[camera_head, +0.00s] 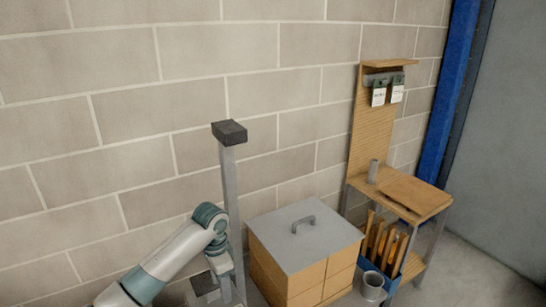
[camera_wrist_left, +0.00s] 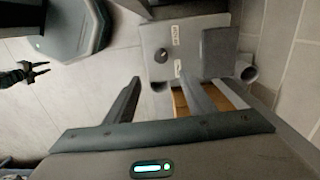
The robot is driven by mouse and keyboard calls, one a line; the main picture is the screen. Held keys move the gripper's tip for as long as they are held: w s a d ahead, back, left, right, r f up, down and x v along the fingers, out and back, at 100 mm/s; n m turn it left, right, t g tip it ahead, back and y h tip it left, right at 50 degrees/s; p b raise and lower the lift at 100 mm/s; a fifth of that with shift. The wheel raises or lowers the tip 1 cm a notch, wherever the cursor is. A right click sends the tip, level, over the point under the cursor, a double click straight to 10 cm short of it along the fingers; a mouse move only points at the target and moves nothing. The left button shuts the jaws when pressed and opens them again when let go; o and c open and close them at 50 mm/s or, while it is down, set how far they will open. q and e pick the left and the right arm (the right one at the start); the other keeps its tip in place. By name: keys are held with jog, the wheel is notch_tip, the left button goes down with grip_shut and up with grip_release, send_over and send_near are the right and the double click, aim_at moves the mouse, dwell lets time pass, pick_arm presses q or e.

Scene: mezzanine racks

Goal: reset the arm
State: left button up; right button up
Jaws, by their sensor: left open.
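My left arm comes in from the lower left in the head view and bends down at a white and teal wrist. My left gripper (camera_head: 228,288) hangs low beside a grey post. In the left wrist view its two dark fingers stand apart, and the gripper (camera_wrist_left: 158,80) is open with nothing seen between the fingers. My right arm is out of the head view. A small dark gripper, seemingly my right one (camera_wrist_left: 42,70), shows at the left edge of the left wrist view, too small to tell how its jaws stand.
A grey post (camera_head: 229,185) with a dark top stands close to my left wrist. Right of it are a wooden cabinet with a grey lid (camera_head: 300,240), a grey cup (camera_head: 372,288), a blue bin (camera_head: 408,262) and a wooden workbench (camera_head: 428,198). A block wall (camera_head: 120,120) runs behind.

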pick_arm(q)
jog(key=s+d+f+n+t+h, duration=0.1)
jog(key=s+d+f+n, duration=0.15)
jog(key=s+f, duration=0.55)
jog(key=s+d+f+n+t+h, duration=0.1)
jog(key=s+d+f, duration=0.25)
jog(key=s, duration=0.85)
jog(key=s+a+r+n+t+y, duration=0.1)
jog(key=s+a+n, duration=0.3)
jog(key=s, duration=0.6)
jog(key=s+a+r+n+t+y, duration=0.1)
jog(key=s+a+n, duration=0.1)
jog(key=s+a, duration=0.6)
notch_tip(320, 180, down, 30)
jog(key=s+d+g+b, duration=0.2)
jog(key=b, duration=0.1)
jog(key=s+a+f+g+b, duration=0.1)
jog(key=s+a+f+b, duration=0.2)
jog(key=s+f, duration=1.5)
notch_tip(320, 180, down, 4)
jog(key=shift+s+f+m, duration=0.2)
jog(key=shift+s+m, duration=0.15)
jog(key=shift+m, duration=0.1)
